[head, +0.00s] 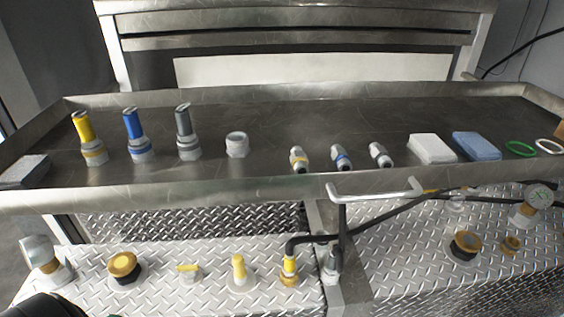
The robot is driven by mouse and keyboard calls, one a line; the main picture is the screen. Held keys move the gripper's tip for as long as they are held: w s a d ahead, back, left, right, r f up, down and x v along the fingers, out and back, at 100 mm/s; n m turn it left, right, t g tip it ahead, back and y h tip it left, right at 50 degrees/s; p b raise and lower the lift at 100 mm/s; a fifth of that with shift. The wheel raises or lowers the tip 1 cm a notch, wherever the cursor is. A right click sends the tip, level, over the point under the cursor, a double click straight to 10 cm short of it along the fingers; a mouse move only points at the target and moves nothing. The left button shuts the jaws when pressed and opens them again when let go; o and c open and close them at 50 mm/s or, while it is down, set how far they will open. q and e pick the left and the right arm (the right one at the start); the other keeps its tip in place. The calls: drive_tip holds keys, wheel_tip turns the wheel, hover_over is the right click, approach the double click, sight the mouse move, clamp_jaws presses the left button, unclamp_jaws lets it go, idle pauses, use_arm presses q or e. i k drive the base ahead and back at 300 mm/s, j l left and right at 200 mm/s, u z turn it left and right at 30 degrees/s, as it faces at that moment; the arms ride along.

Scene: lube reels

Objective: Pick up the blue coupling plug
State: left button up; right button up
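Two blue-marked fittings stand in the metal tray (300,186), and I cannot tell for certain which is the coupling plug. One is a tall blue-handled piece (133,125) with a grey-and-blue base, upright at the left between a yellow one (84,128) and a grey one (185,122). The other is a short metal fitting with a blue band (341,157), between a yellow-banded fitting (299,159) and a plain metal one (380,155). Nothing holds any of these.
A grey nut-like piece (237,145), a white block (432,148), a blue block (476,146) and a green ring (520,149) lie in the tray. A metal handle (375,190) and black hose (400,211) are in front. Several fittings stand on the diamond plate (210,262) below.

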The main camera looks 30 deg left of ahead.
sight(136, 136)
drive_tip(key=u, duration=1.85)
drive_tip(key=k+j, duration=0.05)
drive_tip(key=k, duration=0.05)
